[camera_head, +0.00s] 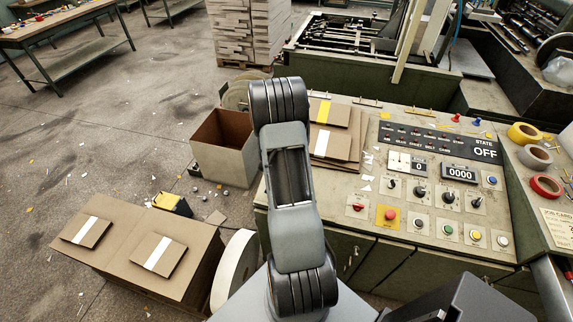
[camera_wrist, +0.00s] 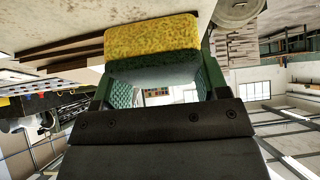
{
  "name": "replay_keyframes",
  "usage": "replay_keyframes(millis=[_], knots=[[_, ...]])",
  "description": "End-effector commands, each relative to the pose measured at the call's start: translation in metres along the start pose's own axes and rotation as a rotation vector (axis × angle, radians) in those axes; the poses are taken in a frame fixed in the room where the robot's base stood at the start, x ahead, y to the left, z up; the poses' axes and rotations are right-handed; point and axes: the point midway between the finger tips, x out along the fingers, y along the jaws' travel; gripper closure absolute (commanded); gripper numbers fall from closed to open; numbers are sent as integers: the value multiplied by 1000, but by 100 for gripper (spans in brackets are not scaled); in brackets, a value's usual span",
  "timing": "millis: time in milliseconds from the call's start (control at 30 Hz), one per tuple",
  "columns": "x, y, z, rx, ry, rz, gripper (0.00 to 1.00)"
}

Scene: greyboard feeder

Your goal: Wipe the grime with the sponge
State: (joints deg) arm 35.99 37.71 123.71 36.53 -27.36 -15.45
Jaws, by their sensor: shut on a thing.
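In the wrist view, my gripper (camera_wrist: 155,78) is shut on the sponge (camera_wrist: 151,38), which sits between its two green-padded fingers. The sponge has a yellow, speckled face and a dark green layer. In the head view, my arm stands in front of the control console (camera_head: 400,190) and covers part of its left side; my gripper and the sponge are hidden there. I cannot make out a clear patch of grime in either view; small white scraps (camera_head: 366,178) lie on the console left of the dials.
Flat cardboard pieces (camera_head: 340,147) lie on the console's back left. Tape rolls (camera_head: 546,186) sit at the right. An open cardboard box (camera_head: 222,145) stands left of my arm, and a larger carton (camera_head: 120,225) with two banded packs stands front left. The floor farther left is mostly clear.

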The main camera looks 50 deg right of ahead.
Motion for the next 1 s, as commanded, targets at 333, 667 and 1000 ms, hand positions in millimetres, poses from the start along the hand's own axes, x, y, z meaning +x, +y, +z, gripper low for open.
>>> replay_keyframes(millis=[333, 667, 1000], knots=[[15, 17, 3, 34, 10, 40, 51], [40, 17, 18, 33, 9, 39, 51], [58, 17, 28, 32, 9, 38, 51]])
